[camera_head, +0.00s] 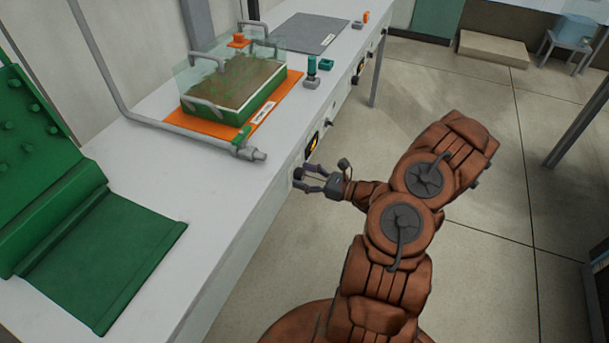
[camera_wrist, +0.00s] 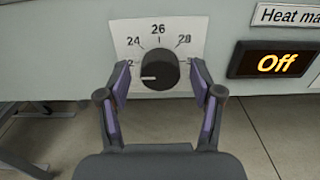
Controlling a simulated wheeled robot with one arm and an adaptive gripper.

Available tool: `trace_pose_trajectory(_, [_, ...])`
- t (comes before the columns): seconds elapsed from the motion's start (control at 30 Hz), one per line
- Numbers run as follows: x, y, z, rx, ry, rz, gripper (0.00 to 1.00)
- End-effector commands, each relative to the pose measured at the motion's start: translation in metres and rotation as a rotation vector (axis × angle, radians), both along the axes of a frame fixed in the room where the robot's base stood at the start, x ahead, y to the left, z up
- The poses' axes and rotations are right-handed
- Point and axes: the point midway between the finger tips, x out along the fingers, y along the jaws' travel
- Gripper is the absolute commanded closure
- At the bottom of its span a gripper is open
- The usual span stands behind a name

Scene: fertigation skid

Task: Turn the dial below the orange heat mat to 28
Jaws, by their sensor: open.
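The orange heat mat (camera_head: 186,124) lies on the bench under a clear-covered planter. The black dial (camera_wrist: 158,67) is on the bench front, on a white scale plate with 24, 26 and 28 readable. Its white mark points left and slightly down, near a partly hidden number below 24. My gripper (camera_wrist: 160,72) is open, with one finger on each side of the dial; contact cannot be told. In the head view my gripper (camera_head: 309,180) is at the bench front, below the mat.
An orange "Off" display (camera_wrist: 277,62) is right of the dial, below a heat mat label (camera_wrist: 287,15). A grey pipe (camera_head: 190,137) crosses the bench top. A grey mat (camera_head: 303,34) lies farther back.

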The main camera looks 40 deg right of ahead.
Motion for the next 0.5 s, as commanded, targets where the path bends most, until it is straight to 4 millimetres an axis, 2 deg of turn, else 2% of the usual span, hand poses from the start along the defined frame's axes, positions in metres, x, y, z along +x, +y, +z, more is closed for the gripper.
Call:
trace_pose_trajectory(0.3, [0.002,0.0003,-0.0001,0.0,0.0,-0.002,0.34])
trace_pose_trajectory(0.5, [0.0019,0.0003,-0.0001,0.0,0.0,-0.002,0.54])
